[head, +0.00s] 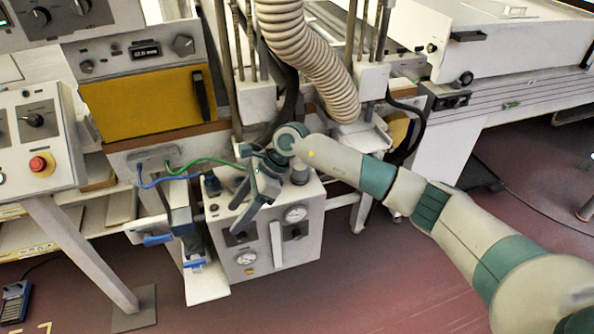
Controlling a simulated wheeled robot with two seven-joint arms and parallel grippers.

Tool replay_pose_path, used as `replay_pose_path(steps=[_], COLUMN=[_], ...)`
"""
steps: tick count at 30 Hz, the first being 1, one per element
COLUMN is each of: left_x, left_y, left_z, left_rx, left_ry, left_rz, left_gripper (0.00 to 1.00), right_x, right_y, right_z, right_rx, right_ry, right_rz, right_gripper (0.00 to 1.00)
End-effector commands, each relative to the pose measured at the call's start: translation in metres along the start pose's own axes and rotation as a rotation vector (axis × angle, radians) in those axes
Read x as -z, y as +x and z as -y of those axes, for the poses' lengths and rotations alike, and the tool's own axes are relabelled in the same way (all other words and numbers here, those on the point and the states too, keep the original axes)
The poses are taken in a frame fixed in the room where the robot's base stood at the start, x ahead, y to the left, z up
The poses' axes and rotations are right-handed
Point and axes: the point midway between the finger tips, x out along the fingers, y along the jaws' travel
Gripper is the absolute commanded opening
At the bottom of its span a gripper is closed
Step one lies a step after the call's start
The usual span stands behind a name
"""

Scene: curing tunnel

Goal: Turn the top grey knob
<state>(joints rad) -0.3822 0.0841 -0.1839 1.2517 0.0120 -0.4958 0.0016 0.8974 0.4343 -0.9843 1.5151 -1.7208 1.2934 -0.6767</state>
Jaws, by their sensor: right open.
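A grey knob (183,45) sits on the grey control panel beside a small dark display, above the yellow panel. Darker knobs (40,16) show on the panel higher at the left edge. I cannot tell for sure which one is the top grey knob. My right gripper (242,196) is open and empty. It points down and to the left, in front of the white box with gauges, below and to the right of the grey knob and apart from it. It partly hides the box top and front. My left gripper is not in view.
A ribbed hose (305,60) hangs close above my right wrist. The white gauge box (275,258) stands below. A green cable (210,162) and blue cable run near the gripper. A red stop button (38,163) sits on the left console. The yellow panel (145,103) has a dark handle.

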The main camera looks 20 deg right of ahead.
Motion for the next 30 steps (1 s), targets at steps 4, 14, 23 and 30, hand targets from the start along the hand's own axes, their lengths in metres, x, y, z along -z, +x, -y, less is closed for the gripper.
replay_pose_path(steps=[4, 14, 23, 30], left_x=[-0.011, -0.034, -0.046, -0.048], left_y=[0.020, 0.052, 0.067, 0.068], left_z=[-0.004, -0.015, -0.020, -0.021], left_rx=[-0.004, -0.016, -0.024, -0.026], left_ry=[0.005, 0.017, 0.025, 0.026], left_rz=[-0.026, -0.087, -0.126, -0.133], left_gripper=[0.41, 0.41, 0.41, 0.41], right_x=[0.022, 0.064, 0.085, 0.087], right_y=[-0.043, -0.154, -0.228, -0.239], right_z=[0.024, 0.063, 0.077, 0.078], right_rx=[0.105, 0.440, 0.695, 0.732], right_ry=[0.206, 0.723, 1.057, 1.109], right_rz=[-0.104, -0.216, -0.175, -0.161], right_gripper=[0.55, 0.55, 0.55, 0.55])
